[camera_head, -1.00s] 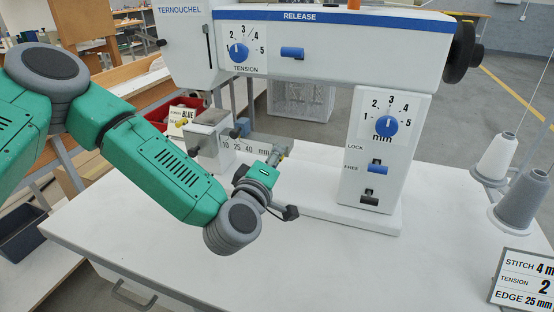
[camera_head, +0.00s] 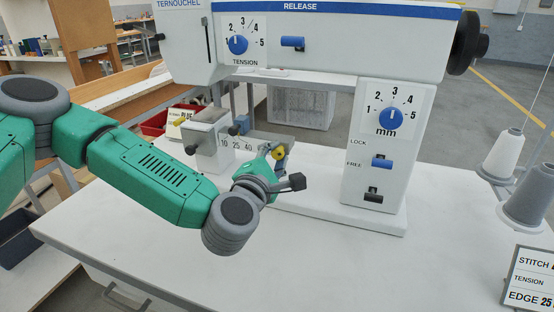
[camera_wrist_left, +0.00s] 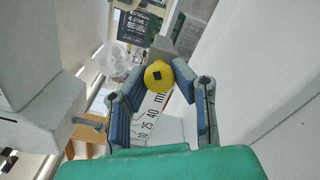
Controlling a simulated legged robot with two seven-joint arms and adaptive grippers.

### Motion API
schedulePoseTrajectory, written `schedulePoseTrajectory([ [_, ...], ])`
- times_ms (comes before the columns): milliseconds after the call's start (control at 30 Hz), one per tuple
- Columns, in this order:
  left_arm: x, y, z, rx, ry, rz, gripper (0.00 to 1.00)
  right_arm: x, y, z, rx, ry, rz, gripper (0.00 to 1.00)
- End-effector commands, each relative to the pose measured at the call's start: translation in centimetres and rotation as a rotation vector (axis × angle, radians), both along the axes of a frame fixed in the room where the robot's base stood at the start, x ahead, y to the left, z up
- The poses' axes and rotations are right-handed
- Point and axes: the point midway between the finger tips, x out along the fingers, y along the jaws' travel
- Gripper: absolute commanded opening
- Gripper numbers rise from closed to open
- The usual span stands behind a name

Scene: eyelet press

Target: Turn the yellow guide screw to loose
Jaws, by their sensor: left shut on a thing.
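In the head view the yellow screw (camera_head: 279,153) shows partly beside my left gripper. My left gripper (camera_wrist_left: 159,70) has its two blue-grey fingers on either side of the screw and is shut on it. In the head view the left gripper (camera_head: 275,156) is low over the table, partly hidden by its wrist. The right gripper is not in view.
The white press post (camera_head: 350,185) with dial and blue lock lever (camera_head: 382,162) stands right of the gripper. The press arm (camera_head: 340,62) spans above. A grey guide block (camera_head: 207,138) stands left. Thread cones (camera_head: 503,155) are far right. The front of the table (camera_head: 290,270) is clear.

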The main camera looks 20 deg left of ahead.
Motion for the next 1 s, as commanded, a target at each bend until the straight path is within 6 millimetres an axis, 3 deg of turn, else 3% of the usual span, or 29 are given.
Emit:
schedulePoseTrajectory([
  [33,-0.32,-0.03,-1.09,-0.025,0.023,-0.004,0.0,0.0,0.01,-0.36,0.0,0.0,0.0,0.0],
  [400,-0.33,-0.08,-1.08,-0.172,0.029,-0.004,0.0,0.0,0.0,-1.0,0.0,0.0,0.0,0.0],
  [933,-0.35,-0.16,-1.0,-0.194,0.03,-0.005,0.0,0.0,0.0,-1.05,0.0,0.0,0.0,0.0],
  [967,-0.35,-0.16,-1.0,-0.194,0.03,-0.005,0.28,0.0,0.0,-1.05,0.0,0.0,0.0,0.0],
  [1000,-0.35,-0.16,-0.99,-0.194,0.03,-0.005,0.42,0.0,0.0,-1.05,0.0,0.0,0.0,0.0],
])
